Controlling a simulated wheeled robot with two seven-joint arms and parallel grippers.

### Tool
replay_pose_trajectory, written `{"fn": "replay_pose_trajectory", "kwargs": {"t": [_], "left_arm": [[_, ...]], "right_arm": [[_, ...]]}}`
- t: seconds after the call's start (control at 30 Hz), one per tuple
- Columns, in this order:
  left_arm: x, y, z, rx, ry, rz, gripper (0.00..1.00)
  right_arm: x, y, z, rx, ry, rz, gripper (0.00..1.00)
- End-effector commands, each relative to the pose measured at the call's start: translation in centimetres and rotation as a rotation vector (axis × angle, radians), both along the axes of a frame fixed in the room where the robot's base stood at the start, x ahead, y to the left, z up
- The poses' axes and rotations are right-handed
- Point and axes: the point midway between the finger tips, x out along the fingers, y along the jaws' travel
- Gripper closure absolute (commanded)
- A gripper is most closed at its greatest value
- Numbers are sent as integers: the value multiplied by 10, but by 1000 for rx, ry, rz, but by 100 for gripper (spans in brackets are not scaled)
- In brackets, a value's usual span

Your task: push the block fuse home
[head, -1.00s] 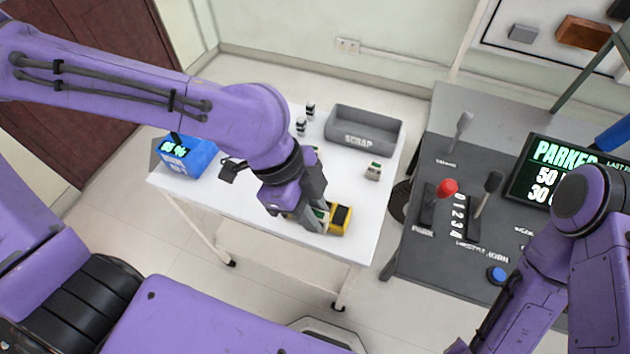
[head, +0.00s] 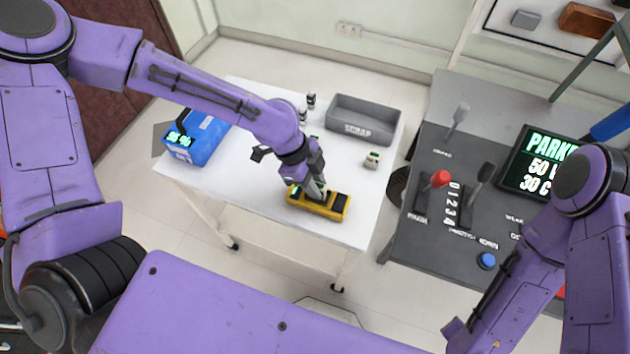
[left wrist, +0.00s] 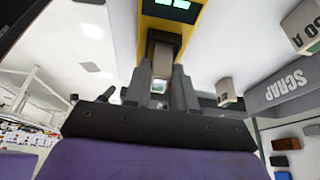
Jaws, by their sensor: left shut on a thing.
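A yellow fuse holder (head: 325,212) with a black patch at its right end and a green display at its left end lies on the white table. It also shows at the top of the left wrist view (left wrist: 188,42). My left gripper (head: 318,192) is over the holder's middle, pointing down. In the left wrist view its fingers (left wrist: 162,85) are shut on a pale block, the block fuse (left wrist: 163,58), at the holder. The fingers hide much of the block, and I cannot tell how deep it sits. My right gripper is out of view.
A small pale block (head: 371,160) stands apart on the white table (head: 245,175). A grey SCRAP bin (head: 365,118), a blue meter (head: 195,140) and two small dark-topped items (head: 307,108) are farther back. A grey console (head: 440,215) with levers stands to the right.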

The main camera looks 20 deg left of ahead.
Motion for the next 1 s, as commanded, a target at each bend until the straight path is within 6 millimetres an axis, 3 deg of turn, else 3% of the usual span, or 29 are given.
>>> {"fn": "replay_pose_trajectory", "kwargs": {"t": [0.27,0.3,0.37,0.73,1.0], "left_arm": [[0,0,-3,0,0,0,100],[0,0,-2,0,0,0,65],[0,0,-2,0,0,0,50],[1,2,7,0,-1,3,50],[2,27,70,-3,-6,4,50]], "right_arm": [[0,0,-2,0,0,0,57],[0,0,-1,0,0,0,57],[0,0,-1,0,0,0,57],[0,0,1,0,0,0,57],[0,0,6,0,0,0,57]]}}
